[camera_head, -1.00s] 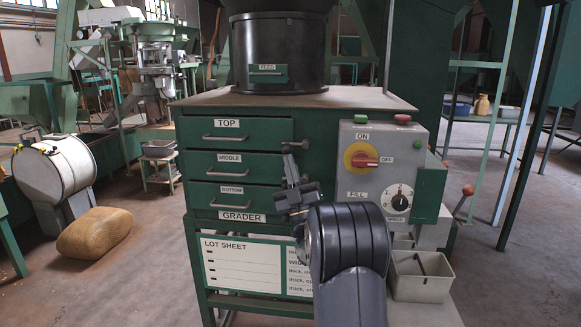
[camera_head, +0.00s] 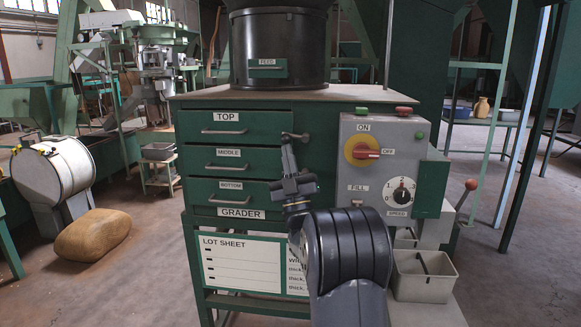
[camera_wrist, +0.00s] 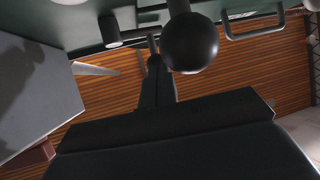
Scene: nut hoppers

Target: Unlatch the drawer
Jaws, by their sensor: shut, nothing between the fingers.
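The green GRADER cabinet (camera_head: 262,138) has three shut drawers: top (camera_head: 260,131), middle (camera_head: 255,167) and bottom (camera_head: 258,196). A dark latch with a short bar and round knob (camera_head: 304,138) sits at the right of the top drawer. In the wrist view a black ball knob (camera_wrist: 190,42) hangs close to my fingertips, with the latch's round pivot (camera_wrist: 110,30) to its left. My gripper (camera_head: 287,142) is shut and empty, its fingers pointing up at the latch. In the wrist view its fingertips (camera_wrist: 154,62) are just left of the ball; contact cannot be told.
A grey control box (camera_head: 375,175) with a red-yellow switch and dial stands right of the latch. A red-ball lever (camera_head: 470,184) and grey bin (camera_head: 424,275) are further right. A drawer handle (camera_wrist: 255,28) is at the wrist view's upper right. Floor at left holds a sack (camera_head: 93,236).

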